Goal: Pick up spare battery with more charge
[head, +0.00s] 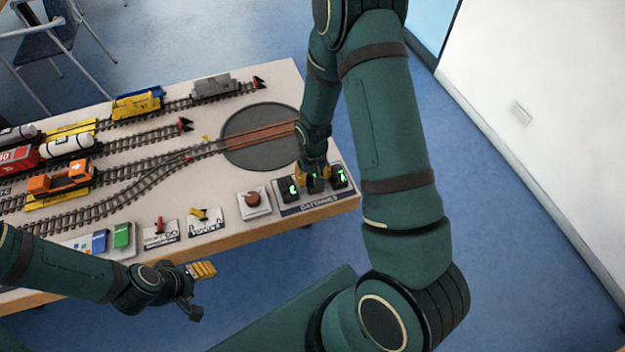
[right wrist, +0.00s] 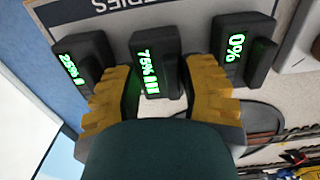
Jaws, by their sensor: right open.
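Three dark batteries with green displays stand in a row on a plate. In the right wrist view they read 25% (right wrist: 84,60) on the left, 75% (right wrist: 155,65) in the middle and 0% (right wrist: 238,48) on the right. In the head view the row shows below my right gripper (head: 313,175), with the middle battery (head: 315,186) partly hidden. My right gripper is open, its yellow fingers (right wrist: 160,98) on either side of the 75% battery; I cannot tell whether they touch it. My left gripper (head: 197,288) hangs empty off the table's front edge, its fingers apart.
The battery plate (head: 307,208) sits at the table's front right corner. A brown button (head: 253,199) on a pad is beside it. A turntable (head: 250,140) lies behind, with tracks and toy train cars to the left. Small levers (head: 160,228) and a coloured panel line the front edge.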

